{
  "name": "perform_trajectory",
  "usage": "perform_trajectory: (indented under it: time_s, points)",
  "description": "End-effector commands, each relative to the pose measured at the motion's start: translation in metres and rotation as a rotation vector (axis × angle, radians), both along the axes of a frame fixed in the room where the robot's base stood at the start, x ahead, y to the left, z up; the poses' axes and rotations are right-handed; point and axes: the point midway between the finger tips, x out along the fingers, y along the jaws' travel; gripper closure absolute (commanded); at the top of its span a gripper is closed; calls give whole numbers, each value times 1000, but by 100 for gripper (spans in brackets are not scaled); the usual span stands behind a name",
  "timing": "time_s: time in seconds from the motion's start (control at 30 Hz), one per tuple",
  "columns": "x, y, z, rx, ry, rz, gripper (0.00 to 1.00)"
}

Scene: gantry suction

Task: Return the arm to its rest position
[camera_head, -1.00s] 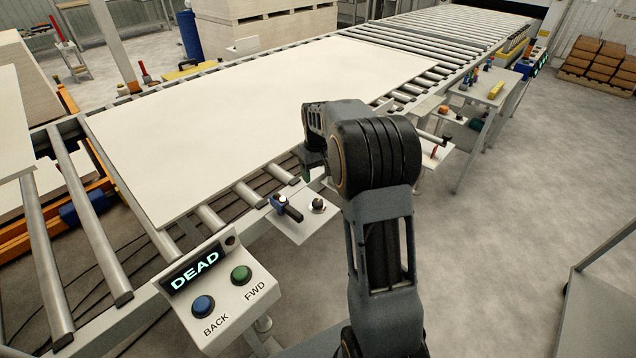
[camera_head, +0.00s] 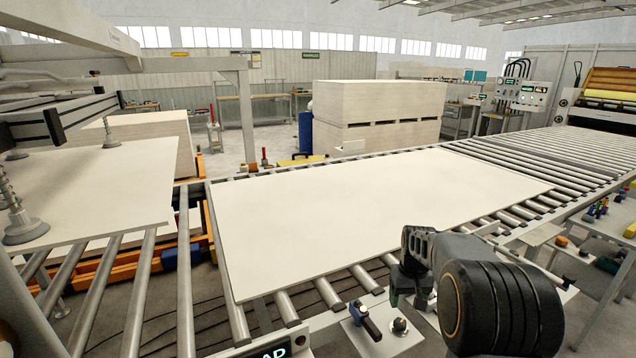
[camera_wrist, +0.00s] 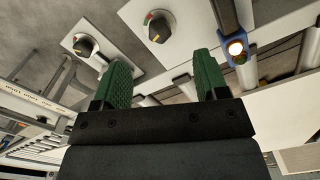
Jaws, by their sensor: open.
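My gripper (camera_head: 408,290) is at the end of my dark arm, at the lower right of the head view, beside the near edge of the roller conveyor. In the wrist view its two green fingers (camera_wrist: 163,75) stand apart with nothing between them. Beyond the fingers are white plates with a black knob (camera_wrist: 157,27) and a second knob (camera_wrist: 85,45). Much of my arm is cut off by the bottom of the head view.
A large pale board (camera_head: 370,215) lies on the conveyor. A blue-ended lever (camera_head: 365,318) and a small knob (camera_head: 400,326) are at its near side. Suction cups (camera_head: 24,225) hang at the left over another board (camera_head: 110,190). A side table (camera_head: 605,225) stands at the right.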

Motion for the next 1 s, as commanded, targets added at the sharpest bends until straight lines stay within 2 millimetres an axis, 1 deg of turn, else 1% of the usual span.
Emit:
perform_trajectory:
  time_s: [0.03,0.13,0.27,0.3,0.4,0.5,0.6,0.7,0.83,1.0]
  points:
    - [-15,7,4,-1,-4,-18,33]
    - [-52,26,16,-5,-29,-49,33]
    - [-102,51,33,-11,-82,-64,33]
    - [-116,57,37,-11,-101,-64,33]
    - [-150,72,45,-11,-149,-58,33]
    - [-177,83,51,-10,-197,-41,33]
    - [-195,90,56,-9,-239,-17,33]
    - [-205,96,63,-8,-277,3,33]
    - [-208,98,75,-5,-325,21,33]
    - [-208,101,80,-3,-343,33,33]
